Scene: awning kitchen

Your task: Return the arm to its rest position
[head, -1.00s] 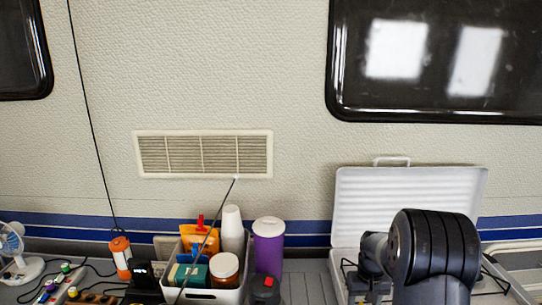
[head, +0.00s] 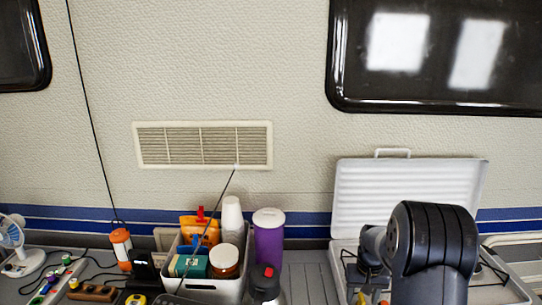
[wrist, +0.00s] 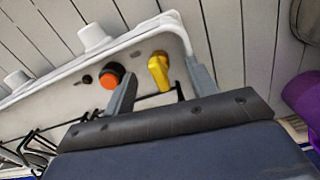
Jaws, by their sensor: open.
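My gripper (wrist: 160,70) shows in the wrist view, its two grey fingers spread apart with nothing held between them. The fingers are over the front of a white camp stove (wrist: 55,108), near an orange round knob (wrist: 111,75) and a yellow knob (wrist: 159,70). I cannot tell whether the fingers touch the stove. In the head view my dark arm stands at the lower right, in front of the open stove (head: 410,195), and hides part of it.
Left of the stove are a purple container (head: 268,240), a white caddy (head: 230,288) with cups and jars, and a dark bottle (head: 265,283). An orange lantern (head: 121,248), a power strip (head: 50,285) and a small fan (head: 15,245) stand farther left. The caravan wall is behind.

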